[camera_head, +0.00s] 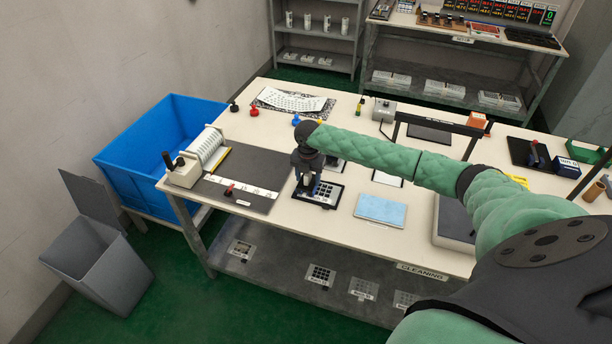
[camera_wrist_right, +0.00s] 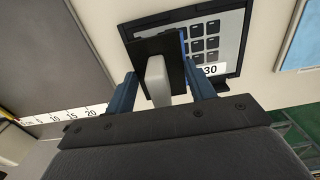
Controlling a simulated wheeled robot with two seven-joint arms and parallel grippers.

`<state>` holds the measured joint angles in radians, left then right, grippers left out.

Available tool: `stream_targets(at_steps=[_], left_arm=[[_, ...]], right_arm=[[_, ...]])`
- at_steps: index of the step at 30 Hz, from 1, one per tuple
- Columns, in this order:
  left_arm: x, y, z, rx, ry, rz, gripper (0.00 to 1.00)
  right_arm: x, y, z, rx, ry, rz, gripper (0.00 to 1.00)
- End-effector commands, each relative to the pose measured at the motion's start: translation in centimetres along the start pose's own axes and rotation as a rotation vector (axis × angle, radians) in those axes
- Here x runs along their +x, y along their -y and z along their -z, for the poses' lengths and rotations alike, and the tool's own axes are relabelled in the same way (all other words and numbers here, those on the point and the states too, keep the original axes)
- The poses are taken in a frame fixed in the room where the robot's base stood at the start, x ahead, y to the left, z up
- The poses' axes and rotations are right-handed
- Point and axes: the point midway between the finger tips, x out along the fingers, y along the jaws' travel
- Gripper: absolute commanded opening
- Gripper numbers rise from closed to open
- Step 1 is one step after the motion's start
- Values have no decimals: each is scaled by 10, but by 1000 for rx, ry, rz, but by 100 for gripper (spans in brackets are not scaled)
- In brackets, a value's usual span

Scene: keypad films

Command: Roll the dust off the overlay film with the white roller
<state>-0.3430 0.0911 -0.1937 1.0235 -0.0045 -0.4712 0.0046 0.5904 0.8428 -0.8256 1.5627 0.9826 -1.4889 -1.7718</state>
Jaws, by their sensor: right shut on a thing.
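My right gripper (camera_head: 307,182) is low over the front middle of the table. It is shut on a tool with a pale grey-white handle (camera_wrist_right: 156,80) and a flat black head (camera_wrist_right: 158,46). I cannot tell whether this is the white roller. A dark-framed panel with a grid of keys (camera_head: 326,196), apparently the overlay film, lies under the gripper. It also shows in the right wrist view (camera_wrist_right: 232,38), where the tool's head covers its left part. Contact between them is unclear, and no dust can be made out. My left gripper is out of view.
A blue cloth-like sheet (camera_head: 380,208) lies right of the panel. A dark mat (camera_head: 255,165) with a white scale strip (camera_head: 243,186) lies left. A blue bin (camera_head: 150,140) stands beyond the table's left end. A black-topped frame (camera_head: 440,127) stands behind my forearm.

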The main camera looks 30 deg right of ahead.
Motion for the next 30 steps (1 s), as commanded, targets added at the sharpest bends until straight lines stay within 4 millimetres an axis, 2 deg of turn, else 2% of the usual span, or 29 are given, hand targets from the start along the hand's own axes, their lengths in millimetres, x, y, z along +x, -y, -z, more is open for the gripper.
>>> stream_targets(at_steps=[6, 14, 30], left_arm=[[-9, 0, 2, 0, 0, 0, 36], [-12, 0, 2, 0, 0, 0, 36], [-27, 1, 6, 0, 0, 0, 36]], right_arm=[[0, 15, 0, 1, 0, 1, 31], [2, 22, 0, 0, -1, 1, 31], [0, 50, 0, 0, -1, 2, 31]])
